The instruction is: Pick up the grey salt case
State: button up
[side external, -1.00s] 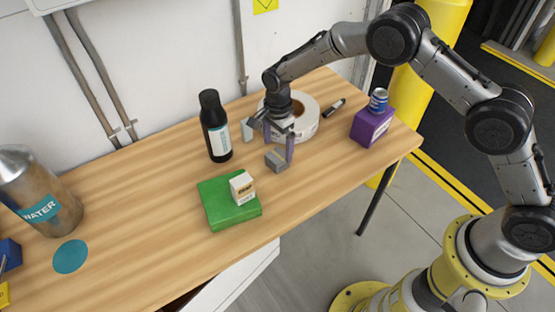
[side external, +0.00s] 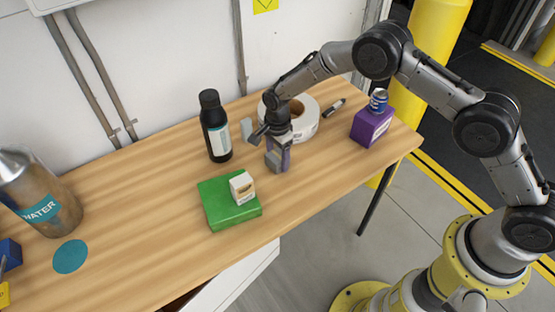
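The grey salt case (side external: 274,161) is a small block on the wooden table, in the middle of the side external view. It is partly hidden by my gripper. My gripper (side external: 279,155) points down right at the case, with its purple-grey fingers low beside it. I cannot tell whether the fingers press on the case or stand a little apart from it. The case appears to rest on the table.
A green box (side external: 218,210) with a small white carton (side external: 241,187) on it stands in front. A black bottle (side external: 215,127) is to the left, and a white roll (side external: 306,118) is close behind. A purple box (side external: 371,126) bears a blue can (side external: 378,101).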

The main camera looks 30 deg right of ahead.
jog(key=c, duration=0.7)
jog(key=shift+o, duration=0.2)
jog(key=shift+r, duration=0.15)
